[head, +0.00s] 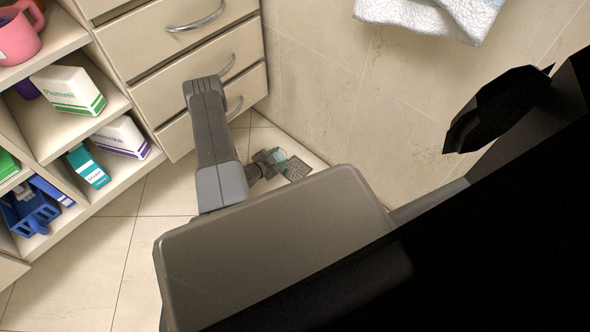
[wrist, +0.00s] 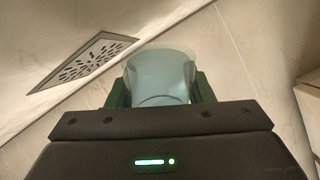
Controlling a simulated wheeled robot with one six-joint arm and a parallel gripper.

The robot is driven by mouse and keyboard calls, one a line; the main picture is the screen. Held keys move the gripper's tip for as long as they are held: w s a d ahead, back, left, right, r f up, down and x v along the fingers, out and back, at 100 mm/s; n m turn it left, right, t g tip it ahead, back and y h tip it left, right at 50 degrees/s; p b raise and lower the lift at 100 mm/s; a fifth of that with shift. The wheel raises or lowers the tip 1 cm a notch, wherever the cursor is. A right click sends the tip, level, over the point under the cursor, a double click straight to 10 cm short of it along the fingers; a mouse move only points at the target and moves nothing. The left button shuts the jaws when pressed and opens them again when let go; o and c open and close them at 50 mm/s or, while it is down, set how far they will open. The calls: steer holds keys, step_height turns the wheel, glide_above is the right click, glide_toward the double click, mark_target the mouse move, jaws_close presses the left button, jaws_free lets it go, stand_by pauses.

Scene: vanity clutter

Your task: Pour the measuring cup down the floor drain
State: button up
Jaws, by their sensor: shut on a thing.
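The measuring cup (wrist: 160,77) is a translucent pale blue cup between the two dark green fingers of my gripper (wrist: 160,88) in the wrist view. My gripper is shut on it. In the head view the cup (head: 278,155) shows small at the end of my gripper (head: 268,160), low near the wall corner. The floor drain (head: 297,168) is a square metal grate just right of the cup. In the wrist view the drain (wrist: 85,62) lies to the upper left of the cup. I cannot tell if the cup holds liquid.
A cabinet with drawers (head: 190,60) stands left of the drain, with a tiled wall (head: 330,90) behind. Open shelves (head: 60,120) with boxes, a pink mug (head: 18,38) and a blue basket (head: 30,212) are at the left. A white towel (head: 430,15) hangs above. Floor tiles (head: 120,225) are clear.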

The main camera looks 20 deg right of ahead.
steer(key=shift+d+r+m+y, duration=0.1)
steer(key=shift+r+m+y, duration=0.15)
steer(key=shift+m+y, duration=0.3)
stand_by(0.7)
steer(key=shift+f+m+t+y, duration=0.3)
steer(key=shift+f+m+y, duration=0.15)
steer(key=shift+y, duration=0.1)
stand_by(0.8)
steer(key=shift+r+m+t+y, duration=0.5)
steer(key=shift+r+m+y, duration=0.35)
steer(key=shift+y, duration=0.25)
stand_by(2.6)
steer(key=shift+s+d+f+m+y, duration=0.3)
steer(key=shift+f+m+y, duration=0.1)
steer(key=shift+y, duration=0.1)
stand_by(1.2)
